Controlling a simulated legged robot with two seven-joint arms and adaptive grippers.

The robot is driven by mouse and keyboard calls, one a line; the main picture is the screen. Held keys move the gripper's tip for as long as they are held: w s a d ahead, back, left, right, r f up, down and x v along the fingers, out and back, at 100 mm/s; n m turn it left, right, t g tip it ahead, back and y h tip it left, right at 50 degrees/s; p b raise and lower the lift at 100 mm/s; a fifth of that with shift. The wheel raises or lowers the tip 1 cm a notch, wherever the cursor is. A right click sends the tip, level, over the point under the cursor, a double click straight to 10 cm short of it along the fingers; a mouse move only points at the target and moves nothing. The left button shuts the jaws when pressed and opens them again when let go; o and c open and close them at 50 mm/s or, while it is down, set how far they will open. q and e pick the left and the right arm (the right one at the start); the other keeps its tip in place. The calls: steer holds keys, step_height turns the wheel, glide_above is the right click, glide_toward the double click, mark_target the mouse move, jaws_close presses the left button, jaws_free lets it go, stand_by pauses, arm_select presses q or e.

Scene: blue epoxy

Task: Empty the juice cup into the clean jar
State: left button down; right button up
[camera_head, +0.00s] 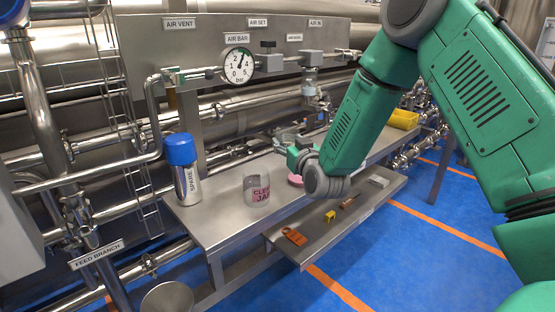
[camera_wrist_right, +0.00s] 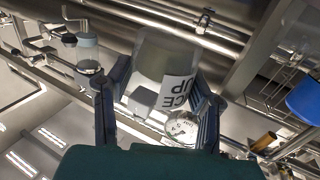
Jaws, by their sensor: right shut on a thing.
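The clear jar (camera_head: 250,182) with a pink "CLEAN JAR" label stands upright on the steel bench, left of my right gripper. My right gripper (camera_head: 290,146) is behind and to the right of the jar, above the bench, partly hidden by my own arm. In the right wrist view, my right gripper (camera_wrist_right: 158,110) is shut on the juice cup (camera_wrist_right: 160,62), a clear cup whose white label shows part of its lettering upside down. The cup sits between both fingers. I cannot tell how much juice is in it. My left gripper is not in view.
A steel bottle marked "SPARE" with a blue cap (camera_head: 181,150) stands left of the jar. A pink round item (camera_head: 295,180) lies to the jar's right. A pressure gauge (camera_head: 238,66) and pipes are behind. A lower shelf (camera_head: 322,242) holds small items. A yellow tray (camera_head: 404,119) is farther right.

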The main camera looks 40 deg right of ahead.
steer(key=shift+w+a+r+n+t+b, duration=0.15)
steer(key=shift+n+b, duration=0.1)
steer(key=shift+n, duration=0.35)
steer(key=shift+s+a+r+n+t+b, duration=0.15)
steer(key=shift+n+b, duration=0.1)
steer(key=shift+n, duration=0.35)
steer(key=a+n+t+y+b, duration=0.1)
steer(key=n+b, duration=0.1)
steer(key=n, duration=0.2)
steer(key=a+f+n+t+y+b, duration=0.1)
steer(key=n+b, duration=0.1)
steer(key=n, duration=0.2)
steer(key=a+n+b, duration=0.2)
steer(key=n, duration=0.3)
steer(key=shift+w+f+t+y, duration=0.1)
steer(key=shift+f+t+y, duration=0.1)
steer(key=shift+t+y, duration=0.2)
steer(key=shift+r, duration=0.1)
